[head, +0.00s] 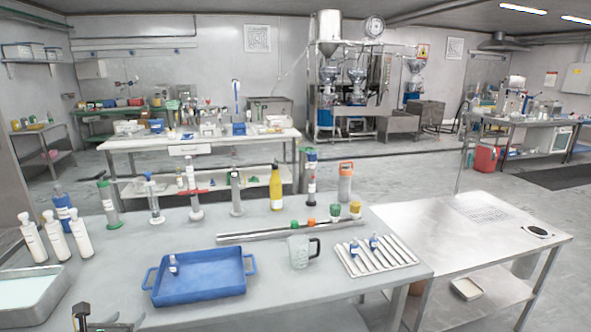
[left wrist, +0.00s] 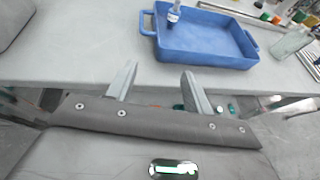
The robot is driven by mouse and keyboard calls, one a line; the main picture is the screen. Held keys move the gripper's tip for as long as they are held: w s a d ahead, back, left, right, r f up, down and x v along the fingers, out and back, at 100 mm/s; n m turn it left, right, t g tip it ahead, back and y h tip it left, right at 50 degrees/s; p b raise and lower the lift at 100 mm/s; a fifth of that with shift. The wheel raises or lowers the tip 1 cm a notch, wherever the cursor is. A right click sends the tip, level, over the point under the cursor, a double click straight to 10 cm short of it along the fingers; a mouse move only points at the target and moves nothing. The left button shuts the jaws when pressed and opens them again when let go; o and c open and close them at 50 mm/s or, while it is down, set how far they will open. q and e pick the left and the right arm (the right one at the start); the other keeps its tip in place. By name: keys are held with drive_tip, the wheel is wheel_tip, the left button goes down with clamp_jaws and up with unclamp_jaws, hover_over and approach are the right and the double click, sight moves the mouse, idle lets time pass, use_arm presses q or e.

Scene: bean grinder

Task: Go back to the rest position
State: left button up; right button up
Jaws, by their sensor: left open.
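My left gripper (head: 108,324) shows at the bottom left edge of the head view, low at the near edge of the table. In the left wrist view its two fingers (left wrist: 158,80) stand apart with nothing between them. A blue tray (head: 205,290) with two handles lies on the grey table ahead and to the right of this gripper. It also shows in the left wrist view (left wrist: 215,58), beyond the fingertips and apart from them. My right gripper is not in view.
A clear jug (head: 299,250) and a ridged rack (head: 376,256) with two small vials stand right of the tray. A metal pan (head: 30,298) and white bottles (head: 54,234) are at the left. Several cylinders and a yellow bottle (head: 276,190) line the back.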

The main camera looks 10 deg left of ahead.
use_arm(q)
drive_tip(key=s+a+f+n+g+y, duration=0.15)
drive_tip(key=f+n, duration=0.35)
drive_tip(key=f, duration=0.6)
drive_tip(key=s+a+f+n+g, duration=0.25)
drive_tip(key=f+n, duration=0.25)
drive_tip(key=f, duration=0.5)
drive_tip(key=s+d+f+n+g, duration=0.1)
drive_tip(key=s+f+n, duration=0.35)
drive_tip(key=f, duration=0.35)
drive_tip(key=s+d+f+n+g, duration=0.1)
drive_tip(key=s+f+n, duration=0.4)
drive_tip(key=f, duration=0.4)
drive_tip(key=s+d+f+n+g+h, duration=0.1)
drive_tip(key=s+d+f+n, duration=0.3)
drive_tip(key=s, duration=0.6)
drive_tip(key=s+d+f+n+g+h, duration=0.1)
drive_tip(key=s+d+f+n+g, duration=0.2)
drive_tip(key=s+d+f, duration=0.5)
drive_tip(key=s+d+f+n+g+h, duration=0.2)
drive_tip(key=s+d+f+n, duration=0.3)
drive_tip(key=s, duration=0.8)
drive_tip(key=d+f, duration=0.2)
drive_tip(key=d, duration=0.1)
drive_tip(key=shift+s+d, duration=0.15)
drive_tip(key=shift+s, duration=0.25)
